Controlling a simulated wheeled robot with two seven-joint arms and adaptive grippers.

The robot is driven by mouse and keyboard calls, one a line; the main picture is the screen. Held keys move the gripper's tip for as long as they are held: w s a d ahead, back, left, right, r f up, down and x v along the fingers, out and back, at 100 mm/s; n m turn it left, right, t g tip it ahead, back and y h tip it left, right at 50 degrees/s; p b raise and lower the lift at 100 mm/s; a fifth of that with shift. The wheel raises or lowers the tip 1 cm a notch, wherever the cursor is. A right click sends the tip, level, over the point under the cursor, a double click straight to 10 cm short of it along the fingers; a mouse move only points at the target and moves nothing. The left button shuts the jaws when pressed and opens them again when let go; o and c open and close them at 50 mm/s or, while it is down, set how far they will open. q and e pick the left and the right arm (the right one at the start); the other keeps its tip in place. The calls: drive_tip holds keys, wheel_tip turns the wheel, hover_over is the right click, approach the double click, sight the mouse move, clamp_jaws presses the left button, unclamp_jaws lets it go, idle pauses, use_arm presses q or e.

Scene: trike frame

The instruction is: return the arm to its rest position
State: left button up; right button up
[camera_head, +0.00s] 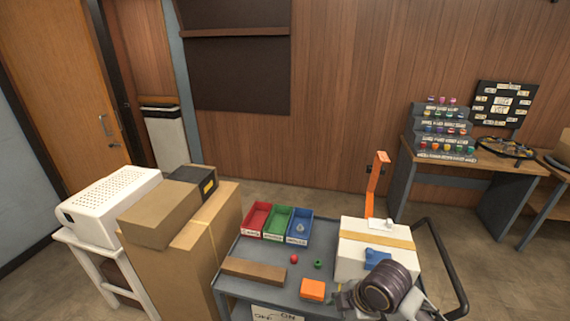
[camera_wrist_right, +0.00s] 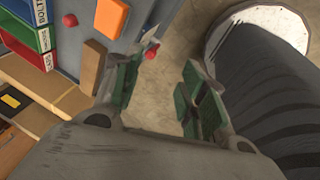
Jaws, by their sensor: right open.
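My right arm comes in at the lower right of the head view, with its dark round wrist joint in front of the cart's front right. My right gripper (camera_head: 347,300) is low there, beside the orange block (camera_head: 312,289), and partly cut off by the bottom edge. In the right wrist view my right gripper (camera_wrist_right: 158,88) has its two green-padded fingers apart, with floor visible between them and nothing held. A small red spot shows by the left finger; I cannot tell what it is. My left gripper is in neither view.
The grey cart (camera_head: 262,285) holds red, green and blue bins (camera_head: 278,223), a brown block (camera_head: 254,271), small red and green pieces and a white box (camera_head: 350,262). A black handle (camera_head: 452,270) rises at its right. Cardboard boxes (camera_head: 195,255) stand left. Floor is clear behind.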

drive_tip(key=s+d+f+m+h, duration=0.1)
drive_tip(key=s+d+f+m, duration=0.3)
drive_tip(key=m, duration=0.4)
drive_tip(key=s+d+f+m+h, duration=0.15)
drive_tip(key=s+d+m, duration=0.3)
drive_tip(key=m, duration=0.45)
wheel_tip(320, 180, down, 34)
drive_tip(key=s+b, duration=0.2)
drive_tip(key=s, duration=0.1)
drive_tip(key=s+d+f+g, duration=0.1)
drive_tip(key=s+d+f, duration=0.1)
drive_tip(key=s+f, duration=0.9)
drive_tip(key=s+d+f+n+g+b, duration=0.1)
drive_tip(key=s+f, duration=0.9)
drive_tip(key=s, duration=0.1)
drive_tip(key=shift+s+d+f, duration=0.3)
drive_tip(key=shift+d+f, duration=0.05)
drive_tip(key=shift+f, duration=0.05)
